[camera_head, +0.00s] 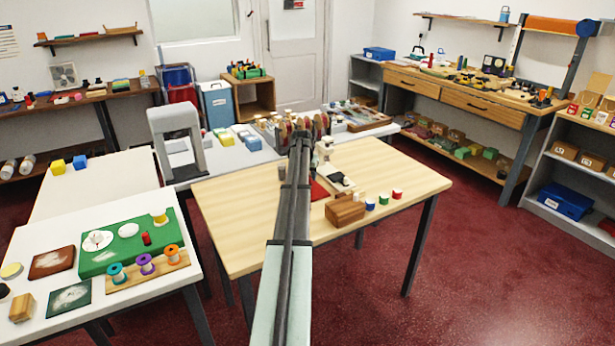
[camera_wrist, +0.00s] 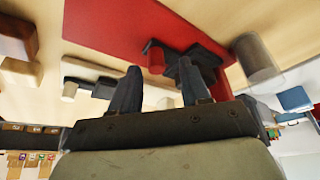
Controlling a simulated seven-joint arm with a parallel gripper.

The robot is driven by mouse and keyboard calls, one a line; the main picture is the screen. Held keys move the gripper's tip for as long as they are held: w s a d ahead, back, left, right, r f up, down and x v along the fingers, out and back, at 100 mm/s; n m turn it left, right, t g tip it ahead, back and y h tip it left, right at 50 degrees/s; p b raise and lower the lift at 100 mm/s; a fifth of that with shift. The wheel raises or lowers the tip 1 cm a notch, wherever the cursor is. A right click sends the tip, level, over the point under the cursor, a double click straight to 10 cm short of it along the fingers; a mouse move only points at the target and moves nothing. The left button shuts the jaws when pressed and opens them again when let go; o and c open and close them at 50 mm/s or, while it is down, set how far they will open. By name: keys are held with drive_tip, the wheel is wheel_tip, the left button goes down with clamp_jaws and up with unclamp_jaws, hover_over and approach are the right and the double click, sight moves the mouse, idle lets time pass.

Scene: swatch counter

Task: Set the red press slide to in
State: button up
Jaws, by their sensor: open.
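My gripper (camera_wrist: 161,88) is open in the wrist view, its two dark fingers apart with nothing clearly held between them. A red panel (camera_wrist: 115,28) lies beyond the fingertips. On its edge sits a small red piece (camera_wrist: 155,58) with dark grey parts (camera_wrist: 190,62) around it; this looks like the red press slide, but its setting cannot be told. The fingertips appear close to these parts; contact cannot be made out. In the head view, part of the red panel (camera_head: 320,190) shows on the wooden table beside my arm, which hides the slide and gripper.
A grey cylinder (camera_wrist: 257,58) stands right of the dark parts. A white slab (camera_wrist: 88,70) lies left of the fingers. A wooden block (camera_head: 345,210) and coloured spools (camera_head: 383,199) sit right of my arm. The table's left part (camera_head: 235,200) is clear.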

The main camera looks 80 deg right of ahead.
drive_tip(key=v, duration=1.3)
drive_tip(key=shift+d, duration=0.1)
